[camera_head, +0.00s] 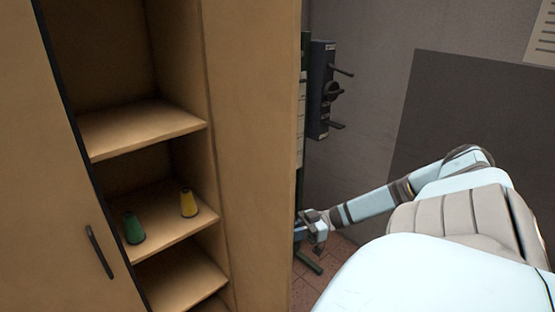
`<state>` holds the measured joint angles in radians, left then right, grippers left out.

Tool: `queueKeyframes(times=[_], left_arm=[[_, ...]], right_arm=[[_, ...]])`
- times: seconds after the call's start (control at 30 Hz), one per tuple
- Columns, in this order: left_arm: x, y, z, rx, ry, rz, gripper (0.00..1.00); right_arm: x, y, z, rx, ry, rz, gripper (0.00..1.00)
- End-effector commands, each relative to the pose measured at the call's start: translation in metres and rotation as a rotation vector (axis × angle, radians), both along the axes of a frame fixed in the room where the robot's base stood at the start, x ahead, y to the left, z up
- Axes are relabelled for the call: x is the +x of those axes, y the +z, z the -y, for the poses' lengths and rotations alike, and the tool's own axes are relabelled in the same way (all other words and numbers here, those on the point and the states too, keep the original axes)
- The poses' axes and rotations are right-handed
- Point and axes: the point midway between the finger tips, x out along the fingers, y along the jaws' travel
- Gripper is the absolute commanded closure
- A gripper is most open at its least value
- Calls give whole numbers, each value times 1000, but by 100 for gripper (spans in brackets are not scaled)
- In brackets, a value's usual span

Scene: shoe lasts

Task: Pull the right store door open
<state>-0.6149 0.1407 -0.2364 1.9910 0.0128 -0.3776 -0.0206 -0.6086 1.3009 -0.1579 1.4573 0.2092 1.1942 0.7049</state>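The right store door (252,150) stands open as a tall wooden panel, its inner face showing beside the shelves. Its outer face and any handle there are hidden. My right arm reaches in from the right. Its gripper (314,228) is at the door's free edge, partly behind it, and I cannot tell whether its fingers hold anything. The left store door (50,160) is shut and has a dark bar handle (99,251). My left gripper is not in view.
A dark wall rack (320,90) with pegs is behind the door. A dark panel (470,110) covers the wall at right.

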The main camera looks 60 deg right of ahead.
Motion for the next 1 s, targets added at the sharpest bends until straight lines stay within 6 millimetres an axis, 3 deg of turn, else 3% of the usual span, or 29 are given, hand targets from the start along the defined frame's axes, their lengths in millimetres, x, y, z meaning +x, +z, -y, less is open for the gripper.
queueKeyframes(times=[0.2,0.67,0.7,0.77,1.0], left_arm=[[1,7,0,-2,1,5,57],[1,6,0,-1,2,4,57],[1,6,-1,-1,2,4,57],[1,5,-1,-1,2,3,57],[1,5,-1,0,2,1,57]], right_arm=[[-4,0,16,1,-1,-1,100],[-4,-1,18,1,-1,-1,100],[-4,-1,18,1,-1,-1,76],[-4,-1,18,0,-1,0,62],[-4,0,18,0,-2,1,62]])
